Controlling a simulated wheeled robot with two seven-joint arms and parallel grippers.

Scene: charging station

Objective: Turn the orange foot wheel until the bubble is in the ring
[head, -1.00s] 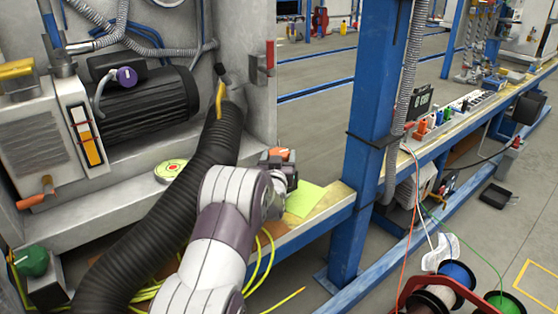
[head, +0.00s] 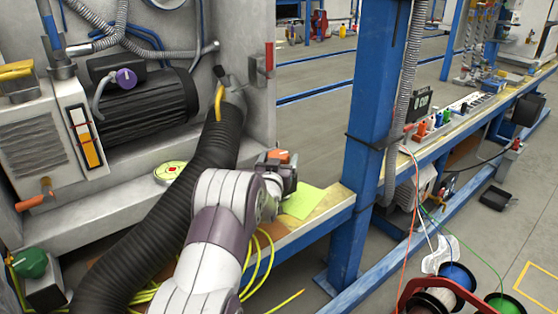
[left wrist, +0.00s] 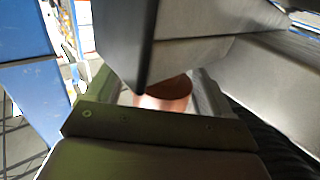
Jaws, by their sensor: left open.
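The orange foot wheel (head: 279,155) shows as a small orange patch at my left gripper (head: 283,170), above the bench edge. In the left wrist view, an orange-brown round part (left wrist: 166,97), apparently the wheel, lies between the dark upper finger and the olive lower finger of the left gripper (left wrist: 150,93). The fingers are open around it; I cannot tell whether they touch it. A round yellow-green level (head: 170,172) lies on the grey ledge left of my arm. Its bubble and ring are too small to make out. My right gripper is not in view.
A thick black corrugated hose (head: 165,225) runs just left of my arm. A blue post (head: 372,130) stands to the right of the gripper. A yellow-green sheet (head: 303,201) lies on the bench beside it. Cable reels (head: 458,277) stand at lower right.

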